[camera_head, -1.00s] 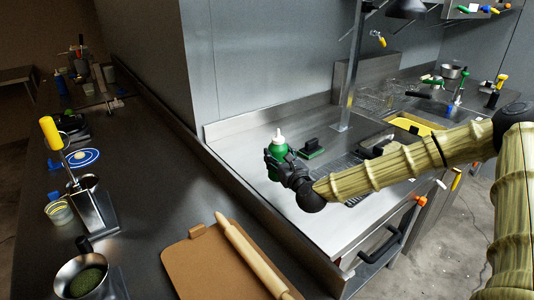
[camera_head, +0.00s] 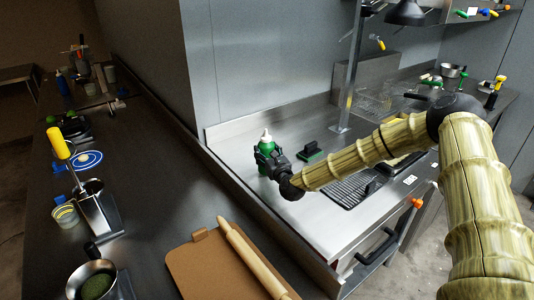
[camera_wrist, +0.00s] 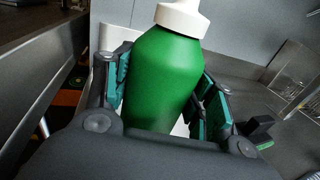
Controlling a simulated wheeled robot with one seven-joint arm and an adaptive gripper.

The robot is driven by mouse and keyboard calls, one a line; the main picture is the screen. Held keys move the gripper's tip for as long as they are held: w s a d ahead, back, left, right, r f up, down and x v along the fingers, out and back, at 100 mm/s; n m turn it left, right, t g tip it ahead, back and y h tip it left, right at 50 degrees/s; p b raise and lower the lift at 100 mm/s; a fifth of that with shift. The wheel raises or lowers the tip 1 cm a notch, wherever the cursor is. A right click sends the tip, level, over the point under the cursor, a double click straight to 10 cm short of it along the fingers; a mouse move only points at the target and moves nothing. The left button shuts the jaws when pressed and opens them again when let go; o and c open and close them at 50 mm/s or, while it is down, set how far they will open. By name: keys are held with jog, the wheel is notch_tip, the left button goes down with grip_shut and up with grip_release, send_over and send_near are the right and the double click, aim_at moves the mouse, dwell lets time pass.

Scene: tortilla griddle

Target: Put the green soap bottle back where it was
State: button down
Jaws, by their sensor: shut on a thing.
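The green soap bottle (camera_head: 266,146) has a white pump cap and stands upright near the back left corner of the steel counter (camera_head: 252,187). It also fills the middle of the wrist view (camera_wrist: 165,80). My gripper (camera_head: 270,161) is shut on the bottle, with teal finger pads on both sides of its body. The bottle's base is hidden behind my gripper, so I cannot tell whether it touches the counter.
A green-and-black scrubber (camera_head: 310,151) sits right of the bottle. A dark rack (camera_head: 352,190) lies further right, partly under my arm. A raised steel edge (camera_head: 232,182) runs along the counter's left side. A rolling pin (camera_head: 252,258) lies on a brown board (camera_head: 200,270).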

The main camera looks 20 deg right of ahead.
jog(key=shift+f, duration=0.6)
jog(key=shift+f, duration=0.15)
jog(key=c, duration=0.5)
grip_release()
jog(key=shift+s, duration=0.2)
jog(key=s+b, duration=0.1)
jog(key=s, duration=0.3)
jog(key=s+b, duration=0.1)
jog(key=s, duration=0.2)
jog(key=s+d+b, duration=0.1)
jog(key=s, duration=0.3)
jog(key=shift+s, duration=0.35)
